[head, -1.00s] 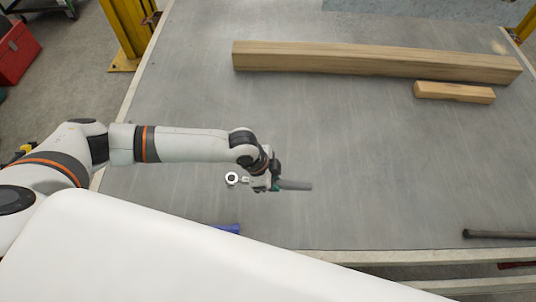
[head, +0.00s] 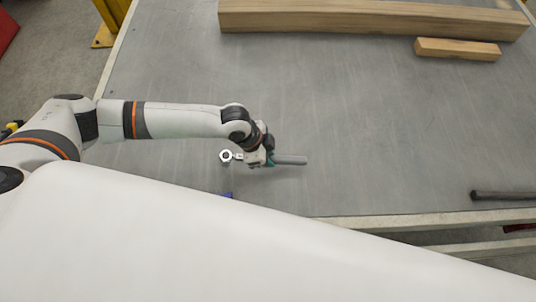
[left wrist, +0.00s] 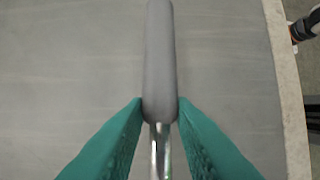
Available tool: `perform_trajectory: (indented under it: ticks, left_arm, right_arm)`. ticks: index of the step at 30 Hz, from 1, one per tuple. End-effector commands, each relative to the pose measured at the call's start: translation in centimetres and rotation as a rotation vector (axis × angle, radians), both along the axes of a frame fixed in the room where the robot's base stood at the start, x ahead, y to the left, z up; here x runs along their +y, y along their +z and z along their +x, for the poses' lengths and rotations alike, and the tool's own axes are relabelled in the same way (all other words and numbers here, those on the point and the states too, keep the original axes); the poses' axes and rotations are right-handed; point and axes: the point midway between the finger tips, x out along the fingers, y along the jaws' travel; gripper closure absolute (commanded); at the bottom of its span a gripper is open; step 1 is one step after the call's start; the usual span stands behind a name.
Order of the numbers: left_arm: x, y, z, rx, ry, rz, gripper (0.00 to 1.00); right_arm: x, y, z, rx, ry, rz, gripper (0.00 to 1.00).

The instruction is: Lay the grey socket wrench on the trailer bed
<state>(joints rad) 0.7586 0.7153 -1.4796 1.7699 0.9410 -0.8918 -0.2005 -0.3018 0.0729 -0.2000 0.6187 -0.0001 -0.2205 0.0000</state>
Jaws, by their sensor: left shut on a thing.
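The grey socket wrench (head: 291,160) is held in my left gripper (head: 267,159) over the grey trailer bed (head: 350,120). Its ring-shaped head (head: 226,156) sticks out to the left of the gripper and its grey handle to the right. In the left wrist view the handle (left wrist: 160,60) lies between the two teal fingers (left wrist: 160,112), which close near where the handle meets the shiny shaft. The head is out of that view. I cannot tell how far the wrench is above the bed. My right gripper is not in view.
A long wooden beam (head: 370,18) and a short wooden block (head: 457,49) lie at the back of the bed. A dark bar (head: 503,195) lies at the right near the front edge. A blue thing (head: 228,194) is partly hidden by my white body. The bed's middle is clear.

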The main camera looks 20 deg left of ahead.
Motion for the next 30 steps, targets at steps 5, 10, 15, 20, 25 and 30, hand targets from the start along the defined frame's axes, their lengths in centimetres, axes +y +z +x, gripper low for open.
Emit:
perform_trajectory:
  ticks: [5, 10, 15, 20, 25, 30]
  left_arm:
    - [0.0, 0.1, 0.0, -0.001, 0.000, -0.002, 1.00]
    - [0.0, 0.1, 0.0, -0.001, 0.000, -0.002, 1.00]
    - [0.0, -0.2, 0.0, -0.001, 0.000, -0.002, 1.00]
    - [-0.1, -0.5, 0.0, -0.001, 0.000, -0.002, 1.00]
    - [-0.1, -0.8, 0.0, -0.001, 0.000, -0.002, 1.00]
    - [-0.1, -1.2, 0.0, -0.001, 0.000, -0.002, 1.00]
  right_arm:
    - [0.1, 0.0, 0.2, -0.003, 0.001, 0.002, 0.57]
    - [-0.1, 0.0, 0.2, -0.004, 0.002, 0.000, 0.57]
    - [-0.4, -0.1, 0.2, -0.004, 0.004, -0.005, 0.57]
    - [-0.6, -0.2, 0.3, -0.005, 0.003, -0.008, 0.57]
    - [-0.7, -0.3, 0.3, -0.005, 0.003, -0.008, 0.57]
    - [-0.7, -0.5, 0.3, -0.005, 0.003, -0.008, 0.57]
